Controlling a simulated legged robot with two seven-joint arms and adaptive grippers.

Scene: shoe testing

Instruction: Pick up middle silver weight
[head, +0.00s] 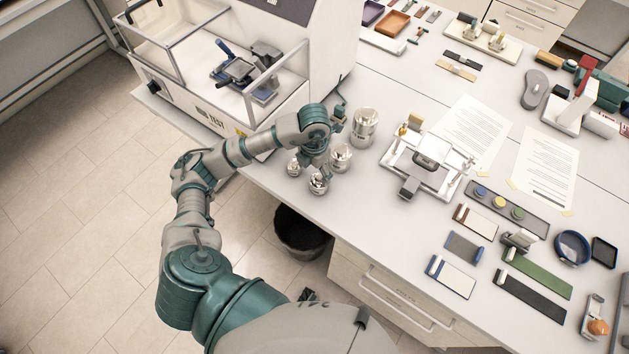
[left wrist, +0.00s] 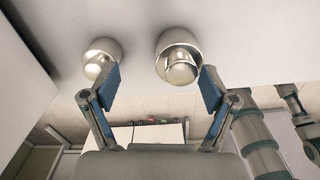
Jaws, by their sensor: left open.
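Several silver weights stand upright near the table's front edge in the head view. The largest (head: 363,127) is at the back right, a medium one (head: 340,158) is in front of it, and two smaller ones stand at the left (head: 293,167) and the front (head: 318,184). My left gripper (head: 317,160) is low among them, partly hidden by its own wrist. In the left wrist view, my left gripper (left wrist: 162,75) is open. One silver weight (left wrist: 178,58) is by the right finger, another (left wrist: 100,58) by the left finger. I cannot tell whether either finger touches.
A white test machine (head: 215,85) stands left of the weights. A metal fixture (head: 425,165) stands on the table (head: 375,200) to their right, with papers (head: 465,130) behind it. A dark bin (head: 300,232) is on the floor below the edge. Sample strips lie at the right.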

